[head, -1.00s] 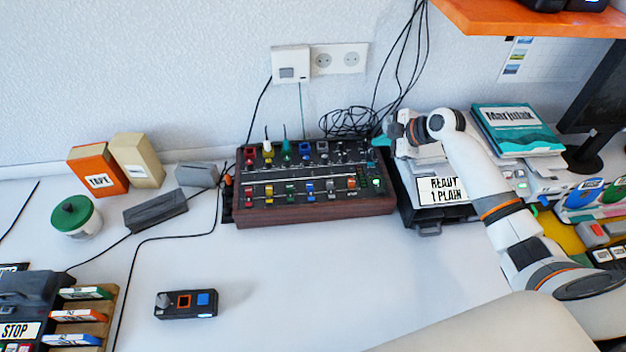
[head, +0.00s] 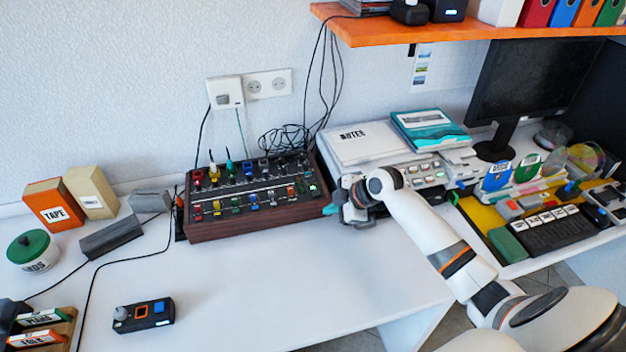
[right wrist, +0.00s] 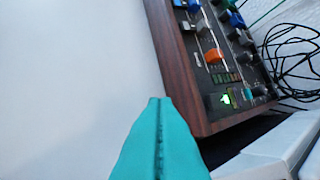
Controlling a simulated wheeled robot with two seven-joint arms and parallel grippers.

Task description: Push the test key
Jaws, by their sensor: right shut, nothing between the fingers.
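No label reading "test" can be made out, so I cannot tell which key is the test key. A mixer-like console (head: 260,218) with a dark wooden case carries coloured knobs and sliders. A green-lit key (right wrist: 225,98) shows near its right end in the right wrist view. My right gripper (head: 329,209) has teal fingers and sits beside the console's front right corner. In the right wrist view its fingers (right wrist: 160,102) are shut together, empty, close to the wooden edge; contact cannot be judged. My left gripper is out of view.
A small box (head: 145,315) with an orange-framed key and a blue key lies at front left. A grey-white machine (head: 425,172) with buttons stands behind my right arm. Cables (head: 285,140) lie behind the console.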

